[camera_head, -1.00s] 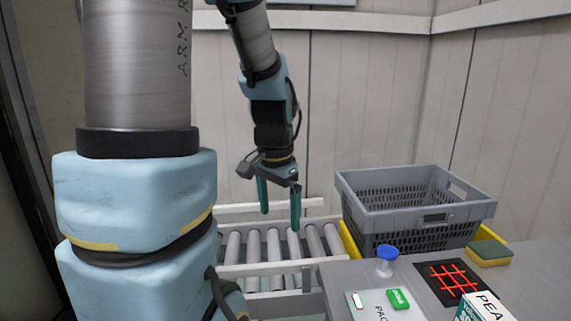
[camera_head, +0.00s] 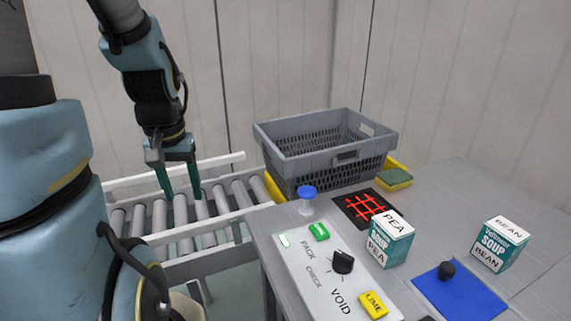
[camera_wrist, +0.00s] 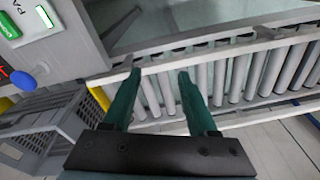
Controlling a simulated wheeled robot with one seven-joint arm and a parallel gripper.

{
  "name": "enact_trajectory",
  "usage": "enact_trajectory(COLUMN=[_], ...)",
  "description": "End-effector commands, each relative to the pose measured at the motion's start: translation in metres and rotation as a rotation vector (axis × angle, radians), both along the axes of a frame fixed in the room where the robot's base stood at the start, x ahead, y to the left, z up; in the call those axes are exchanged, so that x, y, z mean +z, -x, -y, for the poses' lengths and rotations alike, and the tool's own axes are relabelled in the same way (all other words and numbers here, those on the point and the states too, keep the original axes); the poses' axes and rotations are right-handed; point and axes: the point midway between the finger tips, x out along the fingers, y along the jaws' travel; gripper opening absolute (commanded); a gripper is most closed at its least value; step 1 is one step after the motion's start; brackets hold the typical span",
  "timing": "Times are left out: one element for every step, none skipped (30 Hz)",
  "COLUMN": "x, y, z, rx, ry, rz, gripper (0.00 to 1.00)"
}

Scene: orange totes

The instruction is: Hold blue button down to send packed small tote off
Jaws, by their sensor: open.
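The blue button (camera_head: 307,192) stands on a pale post at the table's left edge, beside the grey tote; it also shows at the left of the wrist view (camera_wrist: 21,78). The grey tote (camera_head: 342,155) sits in a yellow-edged place at the back of the table, and the part of its inside that shows looks empty. My gripper (camera_head: 181,196) is open and empty, fingers pointing down over the roller conveyor (camera_head: 208,209), left of the button and apart from it. In the wrist view both fingers (camera_wrist: 157,90) are spread above the rollers.
A control panel (camera_head: 308,262) with a green block (camera_head: 319,232), a black knob (camera_head: 343,262) and a yellow LIME block (camera_head: 373,305) lies in front. A PEA box (camera_head: 390,243), BEAN box (camera_head: 499,244), sponge (camera_head: 395,180), red-grid mat (camera_head: 345,209) and blue mat (camera_head: 481,298) occupy the table.

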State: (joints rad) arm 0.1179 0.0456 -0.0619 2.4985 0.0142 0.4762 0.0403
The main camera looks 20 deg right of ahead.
Motion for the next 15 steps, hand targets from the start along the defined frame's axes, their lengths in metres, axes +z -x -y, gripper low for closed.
enact_trajectory(x=[0.006,0.01,0.017,0.022,0.027,0.035,0.04,0.046,0.054,0.06,0.066,0.074,0.079,0.083,0.089], y=[-0.01,-0.015,-0.022,-0.026,-0.03,-0.033,-0.034,-0.035,-0.034,-0.033,-0.031,-0.029,-0.026,-0.024,-0.02], z=[0.02,0.033,0.052,0.069,0.086,0.109,0.126,0.144,0.165,0.181,0.196,0.213,0.225,0.235,0.247], rx=[-0.094,-0.159,-0.255,-0.333,-0.412,-0.517,-0.594,-0.67,-0.764,-0.832,-0.894,-0.969,-1.02,-1.067,-1.12], ry=[-0.008,-0.015,-0.025,-0.033,-0.039,-0.05,-0.054,-0.061,-0.067,-0.072,-0.075,-0.079,-0.081,-0.084,-0.086], rz=[-0.007,-0.015,-0.024,-0.032,-0.039,-0.05,-0.056,-0.061,-0.069,-0.073,-0.077,-0.08,-0.084,-0.086,-0.088], gripper=[0.52,0.48,0.44,0.4,0.37,0.33,0.29,0.26,0.21,0.18,0.14,0.1,0.07,0.03,0.0])
